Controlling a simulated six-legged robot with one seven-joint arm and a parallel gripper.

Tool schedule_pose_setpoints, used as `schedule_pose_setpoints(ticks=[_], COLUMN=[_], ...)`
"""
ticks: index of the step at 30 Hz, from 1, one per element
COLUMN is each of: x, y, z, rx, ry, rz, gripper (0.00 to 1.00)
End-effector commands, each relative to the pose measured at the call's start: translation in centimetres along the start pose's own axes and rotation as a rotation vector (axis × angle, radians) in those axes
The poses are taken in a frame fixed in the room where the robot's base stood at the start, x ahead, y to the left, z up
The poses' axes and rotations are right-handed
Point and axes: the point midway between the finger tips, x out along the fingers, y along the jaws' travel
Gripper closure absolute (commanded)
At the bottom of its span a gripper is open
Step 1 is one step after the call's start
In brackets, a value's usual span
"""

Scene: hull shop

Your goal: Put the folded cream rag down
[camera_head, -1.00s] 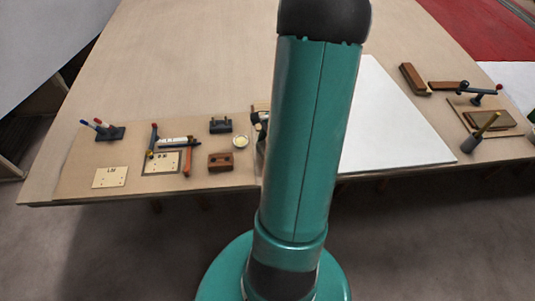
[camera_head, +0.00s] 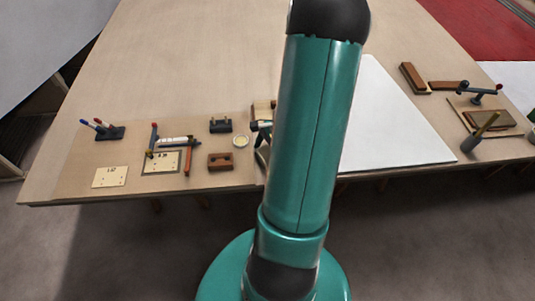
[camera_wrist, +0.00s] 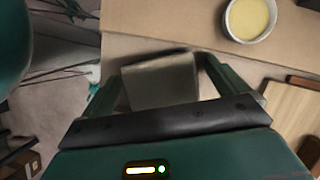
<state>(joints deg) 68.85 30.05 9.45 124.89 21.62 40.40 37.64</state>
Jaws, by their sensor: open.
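The folded cream rag (camera_wrist: 160,82) shows in the wrist view as a dull grey-cream block between the fingers of my gripper (camera_wrist: 163,66). My gripper is open, with a narrow gap beside the rag on the right; I cannot tell whether the left finger touches it. What lies under the rag is hard to make out. In the head view my arm hides the rag, and only a dark part of my gripper (camera_head: 263,143) shows at the arm's left, near the front edge of the table.
A white sheet (camera_head: 390,125) covers the table right of my arm.

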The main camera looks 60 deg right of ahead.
Motion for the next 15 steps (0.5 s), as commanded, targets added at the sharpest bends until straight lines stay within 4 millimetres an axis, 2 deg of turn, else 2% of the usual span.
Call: schedule_pose_setpoints(ticks=[4, 7, 15], x=[-0.4, -1.5, -7.2], y=[0.0, -0.1, -0.1], z=[0.1, 0.1, 0.1], rx=[0.0, 0.0, -0.001], ry=[0.001, 0.003, 0.005], rz=[-0.001, -0.002, -0.005], gripper=[0.02, 0.02, 0.02])
